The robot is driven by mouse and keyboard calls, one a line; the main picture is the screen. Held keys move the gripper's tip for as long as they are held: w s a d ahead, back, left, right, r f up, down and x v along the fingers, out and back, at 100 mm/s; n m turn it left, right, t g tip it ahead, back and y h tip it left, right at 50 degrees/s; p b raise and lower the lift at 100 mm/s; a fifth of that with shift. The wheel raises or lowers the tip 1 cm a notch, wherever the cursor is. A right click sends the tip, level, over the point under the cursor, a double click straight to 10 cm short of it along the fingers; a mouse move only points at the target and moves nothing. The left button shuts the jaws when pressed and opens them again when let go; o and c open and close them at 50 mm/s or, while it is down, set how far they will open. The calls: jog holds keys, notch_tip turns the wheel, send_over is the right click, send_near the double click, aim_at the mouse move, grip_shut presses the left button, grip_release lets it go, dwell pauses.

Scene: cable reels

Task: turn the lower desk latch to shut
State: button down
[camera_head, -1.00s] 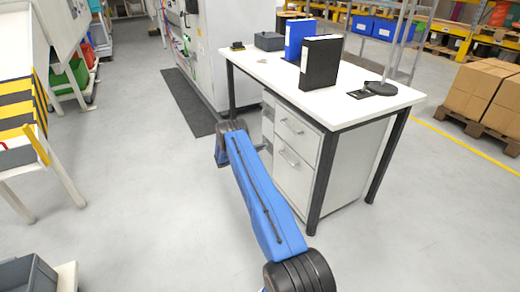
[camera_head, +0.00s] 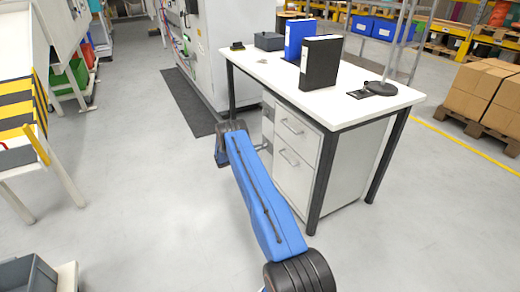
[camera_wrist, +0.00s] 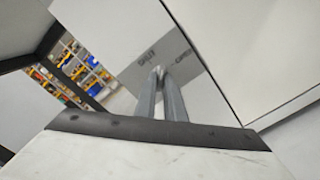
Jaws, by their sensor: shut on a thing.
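My gripper (camera_wrist: 159,76) is shut on the lower desk latch, in front of a grey plate (camera_wrist: 204,92) on the desk cabinet. The fingers hide nearly all of the latch, so its exact angle cannot be read. The plate carries the words SHUT, left of the fingertips, and OPEN, right of them, both tilted in the wrist view. In the head view my blue arm reaches to the left side of the white drawer cabinet (camera_head: 294,178) under the desk, and the gripper is small and partly hidden behind the arm there.
The white desk (camera_head: 262,70) has black legs near my arm. A dark mat (camera_head: 190,103) lies behind. The floor left of my arm is clear.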

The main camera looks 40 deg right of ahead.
jog(key=n, duration=0.9)
jog(key=shift+a+f, duration=0.1)
jog(key=shift+n, duration=0.4)
jog(key=c, duration=1.8)
grip_release()
jog(key=shift+c, duration=0.2)
jog(key=shift+a, duration=0.1)
jog(key=v, duration=1.7)
jog(key=shift+a, duration=0.15)
